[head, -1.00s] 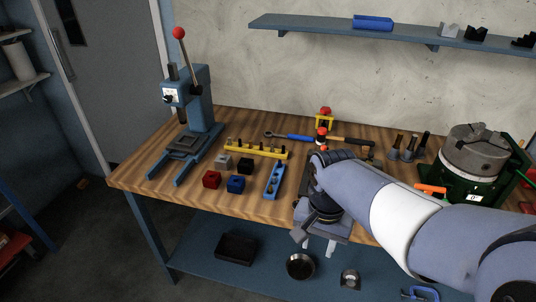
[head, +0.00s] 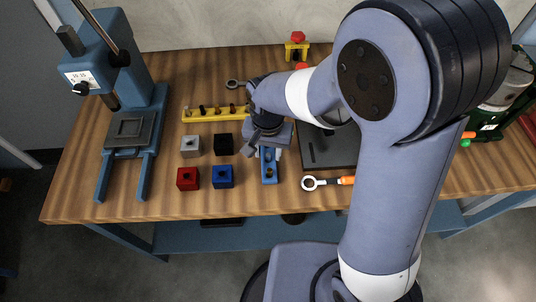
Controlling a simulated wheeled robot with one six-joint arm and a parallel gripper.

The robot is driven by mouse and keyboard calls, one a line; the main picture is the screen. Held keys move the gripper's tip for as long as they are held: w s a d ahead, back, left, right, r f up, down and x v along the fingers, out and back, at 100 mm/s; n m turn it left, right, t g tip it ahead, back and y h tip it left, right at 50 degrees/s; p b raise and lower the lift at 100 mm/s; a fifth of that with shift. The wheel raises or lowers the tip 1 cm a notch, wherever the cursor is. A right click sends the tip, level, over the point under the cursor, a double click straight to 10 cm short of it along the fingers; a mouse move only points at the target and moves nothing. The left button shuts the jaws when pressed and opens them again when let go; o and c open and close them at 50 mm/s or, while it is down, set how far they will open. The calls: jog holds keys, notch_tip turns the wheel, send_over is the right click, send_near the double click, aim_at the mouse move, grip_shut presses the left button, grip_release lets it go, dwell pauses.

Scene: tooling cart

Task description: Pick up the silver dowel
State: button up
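I cannot make out the silver dowel for sure in the head view. A narrow blue holder (head: 269,172) lies on the wooden bench, with its far part hidden under my gripper (head: 269,152). My gripper points down over that far part. Its fingertips are small and partly hidden by the wrist, so I cannot tell whether they are open or shut or touch anything. A yellow rack (head: 198,115) with several dark pegs stands to the left of and behind my gripper.
Grey (head: 190,146), black (head: 223,144), red (head: 187,179) and blue (head: 222,177) blocks with holes sit left of the holder. A blue press (head: 128,128) stands at far left. A dark plate (head: 325,155) and a ring-ended tool (head: 312,183) lie right.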

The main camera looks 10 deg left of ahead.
jog(key=shift+f, duration=0.55)
jog(key=shift+c, duration=0.6)
grip_shut()
